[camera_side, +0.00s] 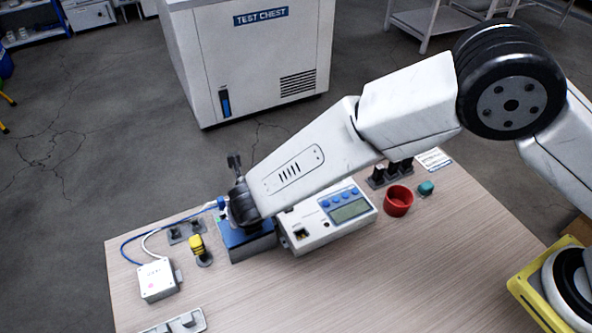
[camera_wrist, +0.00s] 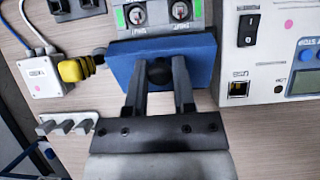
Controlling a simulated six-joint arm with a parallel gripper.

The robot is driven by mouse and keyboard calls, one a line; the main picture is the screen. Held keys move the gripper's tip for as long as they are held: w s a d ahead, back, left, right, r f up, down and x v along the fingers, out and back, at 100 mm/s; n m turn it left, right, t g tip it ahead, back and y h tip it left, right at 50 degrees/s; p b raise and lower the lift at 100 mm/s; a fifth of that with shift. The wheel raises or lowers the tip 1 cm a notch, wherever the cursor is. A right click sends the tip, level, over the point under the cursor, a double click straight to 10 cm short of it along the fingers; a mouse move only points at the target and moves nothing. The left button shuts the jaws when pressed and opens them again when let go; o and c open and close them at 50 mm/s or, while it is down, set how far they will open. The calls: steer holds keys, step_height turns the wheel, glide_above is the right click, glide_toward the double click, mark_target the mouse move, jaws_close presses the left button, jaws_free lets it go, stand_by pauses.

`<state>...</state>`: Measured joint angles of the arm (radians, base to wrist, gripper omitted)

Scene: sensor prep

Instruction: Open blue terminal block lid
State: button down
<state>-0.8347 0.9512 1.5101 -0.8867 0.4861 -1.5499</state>
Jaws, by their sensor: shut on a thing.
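The blue terminal block lid (camera_wrist: 203,60) lies in the upper middle of the wrist view. My gripper (camera_wrist: 160,75) is shut on its dark round knob, one finger on each side. Beyond the lid's far edge shows the grey terminal block (camera_wrist: 204,14), with two round screw terminals and green marks exposed. In the side view the blue part (camera_side: 250,248) is at the table's left middle, below my wrist. My arm hides the fingers and most of the block there, so the lid's exact tilt is hard to tell.
A white meter box (camera_side: 330,217) stands close to the right of the block. A yellow connector (camera_side: 197,245) and a white sensor box (camera_side: 157,280) with blue and white cables are to the left. A red cup (camera_side: 398,201) is farther right.

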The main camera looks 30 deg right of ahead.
steer(key=shift+s+r+t, duration=0.35)
steer(key=shift+r+t, duration=0.05)
steer(key=shift+t, duration=0.6)
steer(key=shift+s, duration=0.15)
stand_by(0.4)
steer(key=shift+s+t, duration=0.45)
steer(key=shift+t, duration=0.45)
steer(key=shift+s+f, duration=0.15)
steer(key=shift+s, duration=0.1)
steer(key=shift+s+f+t, duration=0.1)
steer(key=shift+s+t, duration=0.3)
steer(key=shift+t, duration=0.5)
steer(key=shift+s+t, duration=0.15)
steer(key=shift+t, duration=0.25)
steer(key=shift+s+t, duration=0.3)
steer(key=shift+t, duration=0.4)
